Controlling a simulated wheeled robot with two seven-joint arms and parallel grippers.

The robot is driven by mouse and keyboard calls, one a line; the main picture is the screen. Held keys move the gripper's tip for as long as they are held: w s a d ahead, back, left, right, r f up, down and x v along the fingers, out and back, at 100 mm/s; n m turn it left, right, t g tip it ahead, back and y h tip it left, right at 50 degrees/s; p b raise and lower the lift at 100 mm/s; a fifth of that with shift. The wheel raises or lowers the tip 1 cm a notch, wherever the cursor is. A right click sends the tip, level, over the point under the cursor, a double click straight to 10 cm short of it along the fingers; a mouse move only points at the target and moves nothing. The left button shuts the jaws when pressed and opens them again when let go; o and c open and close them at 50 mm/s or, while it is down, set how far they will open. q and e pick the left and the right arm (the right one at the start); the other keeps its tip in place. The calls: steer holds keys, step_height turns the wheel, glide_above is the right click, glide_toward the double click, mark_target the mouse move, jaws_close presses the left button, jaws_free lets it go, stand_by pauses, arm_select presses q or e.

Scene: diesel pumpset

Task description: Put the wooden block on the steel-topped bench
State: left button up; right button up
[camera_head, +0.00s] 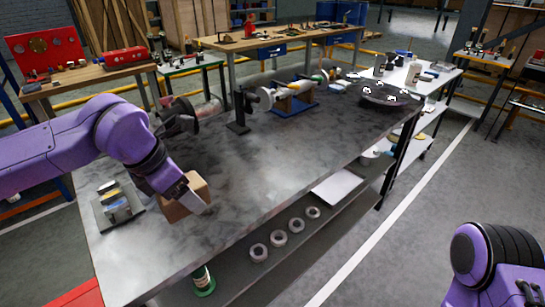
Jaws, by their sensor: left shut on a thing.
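The wooden block (176,211) is a light brown block near the front left of the steel-topped bench (262,178). The gripper hides part of the block. My right arm shows at the lower right corner, but its gripper is out of the picture.
A small plate with parts (119,207) lies left of the block. A shaft assembly on a blue stand (290,103) and a round dark disc (385,96) occupy the far part of the bench. The middle of the bench top is clear. A lower shelf holds several rings (279,238).

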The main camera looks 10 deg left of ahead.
arm_select(q)
steer(key=shift+w, duration=0.1)
steer(key=shift+w+a+f+p, duration=0.3)
steer(key=shift+w+a+p, duration=0.1)
steer(key=shift+w, duration=0.25)
steer(key=shift+w+a+f+p, duration=0.25)
steer(key=shift+w+f+p, duration=0.1)
steer(key=shift+w, duration=0.25)
steer(key=p, duration=0.1)
glide_toward(214, 199)
steer(key=shift+w+d+f, duration=0.5)
steer(key=shift+d+f, duration=0.25)
steer(key=shift+d, duration=0.15)
steer(key=shift+w+a+f, duration=0.1)
steer(key=shift+w+f, duration=0.05)
steer(key=shift+f, duration=0.1)
steer(key=f, duration=0.4)
steer(key=shift+w, duration=0.4)
steer(key=shift+s+r, duration=0.1)
steer(key=shift+s, duration=0.05)
arm_select(e)
steer(key=r, duration=0.1)
steer(key=s+r, duration=0.1)
steer(key=r, duration=0.1)
